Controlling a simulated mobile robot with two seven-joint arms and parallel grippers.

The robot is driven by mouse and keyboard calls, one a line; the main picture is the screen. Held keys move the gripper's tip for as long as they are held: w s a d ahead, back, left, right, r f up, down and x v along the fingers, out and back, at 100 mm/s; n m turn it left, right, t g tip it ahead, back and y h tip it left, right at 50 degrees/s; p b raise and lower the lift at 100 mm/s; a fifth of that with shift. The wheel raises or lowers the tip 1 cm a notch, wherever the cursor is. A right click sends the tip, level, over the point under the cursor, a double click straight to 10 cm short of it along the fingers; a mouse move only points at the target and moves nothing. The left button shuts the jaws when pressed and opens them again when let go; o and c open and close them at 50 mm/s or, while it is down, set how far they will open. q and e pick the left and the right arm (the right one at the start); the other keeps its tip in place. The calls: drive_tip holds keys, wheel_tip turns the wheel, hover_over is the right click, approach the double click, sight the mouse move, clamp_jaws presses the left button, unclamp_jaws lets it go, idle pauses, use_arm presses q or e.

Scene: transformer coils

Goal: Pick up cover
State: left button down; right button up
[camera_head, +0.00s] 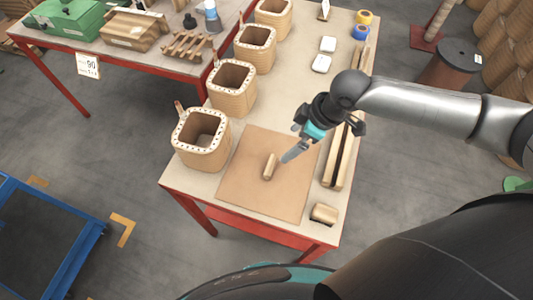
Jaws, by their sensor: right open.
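My right gripper (285,160) reaches in from the right over the worktable. Its narrow fingers point down and left, with the tips beside a small light wooden piece (269,167). I cannot tell if they touch it. The piece lies on a flat brown square sheet (245,188) at the near end of the table. I cannot tell which of these, if either, is the cover. My right gripper is open, though the gap between its fingers is hard to make out. My left gripper is not in view.
Several wound coils with open centres, the nearest a square coil (201,150), line the left side of the table (290,95). Long wooden bars (337,160) and a small wooden block (324,213) lie to the right.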

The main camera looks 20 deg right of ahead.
approach(271, 165)
drive_tip(key=f, duration=0.1)
drive_tip(key=w+a+f+b, duration=0.1)
drive_tip(key=shift+w+a+f, duration=0.1)
drive_tip(key=shift+a+f, duration=0.2)
drive_tip(key=shift+a, duration=0.05)
drive_tip(key=shift+f, duration=0.4)
drive_tip(key=x, duration=0.2)
drive_tip(key=b+x, duration=0.1)
drive_tip(key=shift+d+f, duration=0.25)
drive_tip(key=shift+f, duration=0.05)
drive_tip(key=shift+a+f, duration=0.2)
drive_tip(key=shift+f, duration=0.45)
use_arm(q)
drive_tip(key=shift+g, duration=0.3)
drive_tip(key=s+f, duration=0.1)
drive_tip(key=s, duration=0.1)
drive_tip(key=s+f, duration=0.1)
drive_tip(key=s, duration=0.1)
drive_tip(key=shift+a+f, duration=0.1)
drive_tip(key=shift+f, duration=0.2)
